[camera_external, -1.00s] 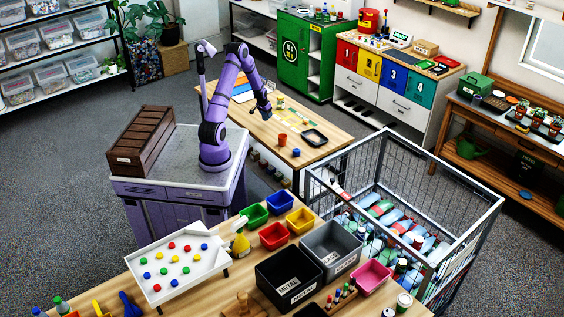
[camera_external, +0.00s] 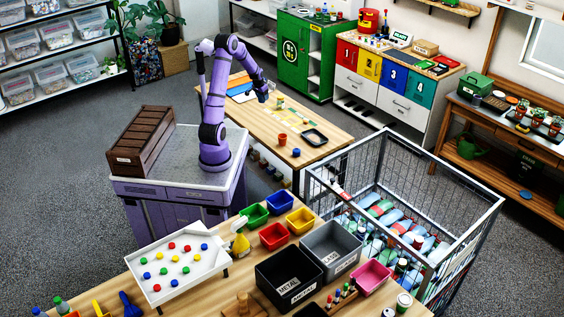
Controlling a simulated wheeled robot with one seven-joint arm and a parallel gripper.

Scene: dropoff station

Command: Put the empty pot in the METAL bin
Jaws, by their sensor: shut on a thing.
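My gripper (camera_external: 262,97) is raised over the far wooden table (camera_external: 318,122), pointing down. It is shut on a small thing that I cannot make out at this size. A small orange-brown pot-like cup (camera_external: 283,140) stands upright on that table, below and to the right of my gripper and apart from it. I cannot see inside it. The METAL bin (camera_external: 290,290) is a black open box with a white METAL label, on the near table at the bottom middle, far from my gripper.
A grey labelled bin (camera_external: 345,264) stands beside the METAL bin. Small coloured bins, including a red one (camera_external: 274,236), and a white tray of coloured dots (camera_external: 166,286) share the near table. A tall wire cage (camera_external: 470,228) of bottles stands right. A small blue object (camera_external: 296,153) and dark tray (camera_external: 314,138) lie near the cup.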

